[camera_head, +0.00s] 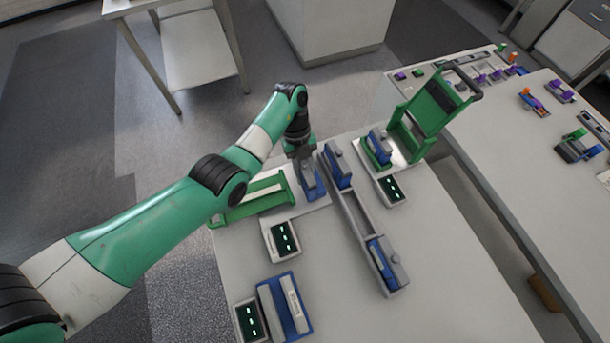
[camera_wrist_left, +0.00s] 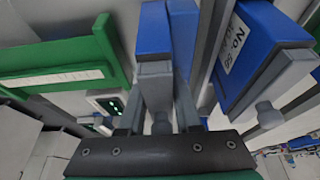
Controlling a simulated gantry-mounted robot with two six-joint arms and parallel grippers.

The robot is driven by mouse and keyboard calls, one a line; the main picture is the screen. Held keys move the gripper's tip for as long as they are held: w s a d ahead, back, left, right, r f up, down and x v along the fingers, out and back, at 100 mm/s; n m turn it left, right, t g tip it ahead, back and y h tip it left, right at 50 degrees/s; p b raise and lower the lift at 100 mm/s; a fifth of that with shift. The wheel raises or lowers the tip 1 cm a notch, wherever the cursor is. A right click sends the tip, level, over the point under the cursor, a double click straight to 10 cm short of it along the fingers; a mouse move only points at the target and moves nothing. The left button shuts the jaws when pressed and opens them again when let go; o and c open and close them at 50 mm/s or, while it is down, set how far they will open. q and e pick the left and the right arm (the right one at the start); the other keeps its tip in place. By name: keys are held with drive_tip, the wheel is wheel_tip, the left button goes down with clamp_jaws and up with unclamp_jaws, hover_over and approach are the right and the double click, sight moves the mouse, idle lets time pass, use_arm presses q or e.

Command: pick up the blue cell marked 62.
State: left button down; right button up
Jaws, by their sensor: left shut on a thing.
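My left gripper (camera_head: 302,158) points down and is shut on a blue cell (camera_head: 312,186), which is at the left cycler's white base (camera_head: 285,213). In the left wrist view the blue cell (camera_wrist_left: 153,32) is between the fingers of my left gripper (camera_wrist_left: 160,92). No number shows on it, so I cannot tell whether it is 62. I cannot tell whether it still touches the base. Another blue cell (camera_wrist_left: 262,42) stands beside it with a white label that seems to read No. 56. My right gripper is not in view.
The grey rack (camera_head: 360,215) holds a blue cell (camera_head: 337,163) at the back and another (camera_head: 385,266) in front. The right cycler's green frame (camera_head: 432,118) stands raised by a blue cell (camera_head: 378,147). A blue-based unit (camera_head: 272,314) is at front left. The right front tabletop is clear.

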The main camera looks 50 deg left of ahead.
use_arm(q)
drive_tip(key=shift+r, duration=0.1)
wheel_tip(320, 180, up, 10)
drive_tip(key=p, duration=0.8)
